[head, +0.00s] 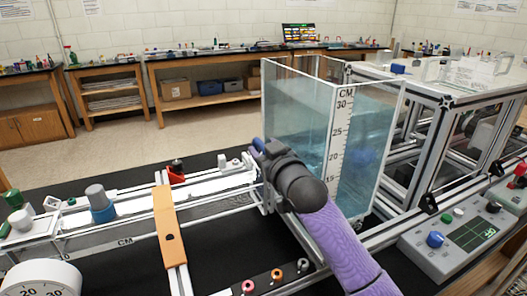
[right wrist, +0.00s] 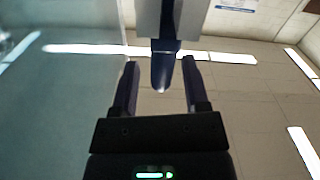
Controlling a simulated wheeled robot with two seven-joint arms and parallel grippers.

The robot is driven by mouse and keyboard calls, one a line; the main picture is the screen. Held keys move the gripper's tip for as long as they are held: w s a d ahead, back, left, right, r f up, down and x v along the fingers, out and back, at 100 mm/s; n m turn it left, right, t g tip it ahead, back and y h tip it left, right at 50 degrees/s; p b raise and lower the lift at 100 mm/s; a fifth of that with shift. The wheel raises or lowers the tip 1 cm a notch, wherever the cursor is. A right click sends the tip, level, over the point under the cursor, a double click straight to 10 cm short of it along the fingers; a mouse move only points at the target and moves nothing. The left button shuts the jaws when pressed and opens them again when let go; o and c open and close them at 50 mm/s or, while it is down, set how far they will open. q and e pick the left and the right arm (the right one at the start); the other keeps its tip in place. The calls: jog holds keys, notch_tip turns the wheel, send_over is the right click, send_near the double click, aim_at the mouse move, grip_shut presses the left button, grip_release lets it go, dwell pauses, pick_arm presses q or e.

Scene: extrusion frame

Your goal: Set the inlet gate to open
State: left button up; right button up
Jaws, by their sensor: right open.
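My right arm, with a purple sleeve and dark wrist, reaches from the lower right in the head view, and my right gripper (head: 258,147) is at the near left corner of the clear water tank (head: 292,105). The wrist hides most of the fingers there. In the right wrist view my right gripper (right wrist: 160,82) is open. A dark blue tapered handle (right wrist: 163,68) hangs from a grey block between the two fingertips, with gaps on both sides. It looks like the inlet gate's handle, but I cannot tell the gate's position. My left gripper is not in view.
A channel with a CM scale runs left from the tank. An orange bar (head: 166,226) crosses it, and a red clamp (head: 176,172) sits behind. A control box (head: 459,240) with knobs stands at right. The black mat (head: 225,255) has a clear patch in front.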

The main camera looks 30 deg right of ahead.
jog(key=shift+w, duration=0.35)
grip_shut()
jog(key=shift+r, duration=0.1)
dwell(1.1)
